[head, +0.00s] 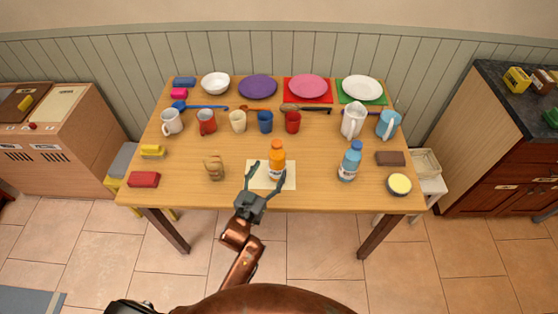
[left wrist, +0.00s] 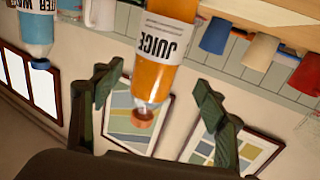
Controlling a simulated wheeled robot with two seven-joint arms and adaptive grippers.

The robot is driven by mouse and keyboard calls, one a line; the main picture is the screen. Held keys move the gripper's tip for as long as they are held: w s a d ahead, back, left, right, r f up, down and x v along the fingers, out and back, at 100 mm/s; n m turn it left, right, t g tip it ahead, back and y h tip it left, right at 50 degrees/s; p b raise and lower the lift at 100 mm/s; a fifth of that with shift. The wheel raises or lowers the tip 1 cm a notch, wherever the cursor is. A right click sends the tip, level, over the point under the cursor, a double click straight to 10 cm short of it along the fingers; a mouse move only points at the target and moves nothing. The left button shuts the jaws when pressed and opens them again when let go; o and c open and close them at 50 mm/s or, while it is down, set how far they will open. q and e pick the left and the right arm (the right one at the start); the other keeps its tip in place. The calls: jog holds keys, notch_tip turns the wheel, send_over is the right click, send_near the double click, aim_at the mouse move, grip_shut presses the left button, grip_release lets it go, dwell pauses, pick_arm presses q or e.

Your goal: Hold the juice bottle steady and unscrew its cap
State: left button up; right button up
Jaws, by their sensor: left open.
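The orange juice bottle (head: 276,158) stands upright near the front middle of the table on a pale mat (head: 258,182), its orange cap (head: 277,145) on top. My left gripper (head: 268,170) is open at the table's front edge, in front of the bottle, fingers pointing toward it. In the left wrist view the juice bottle (left wrist: 164,62) appears upside down, with its cap (left wrist: 142,117) between the open fingers (left wrist: 158,80) in the picture. The fingers do not appear closed on it; the exact gap is unclear. My right gripper is not in view.
A blue water bottle (head: 349,162) stands to the right. A tan figure-like object (head: 214,168) is to the left. Several mugs, including a blue one (head: 265,121), stand behind. Plates line the back. Bare tabletop (head: 318,160) lies between the two bottles.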

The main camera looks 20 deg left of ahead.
aim_at(273, 168)
pick_arm(q)
jog(key=shift+w+d, duration=0.15)
jog(key=shift+w, duration=0.4)
jog(key=shift+w+d, duration=0.15)
jog(key=shift+w, duration=0.35)
jog(key=shift+w+d+b, duration=0.25)
jog(key=shift+w+b, duration=0.3)
jog(key=shift+w, duration=0.65)
jog(key=shift+w+f, duration=0.1)
jog(key=shift+w, duration=0.4)
jog(key=c, duration=1.7)
jog(key=shift+d+r, duration=0.1)
jog(key=shift+r, duration=0.1)
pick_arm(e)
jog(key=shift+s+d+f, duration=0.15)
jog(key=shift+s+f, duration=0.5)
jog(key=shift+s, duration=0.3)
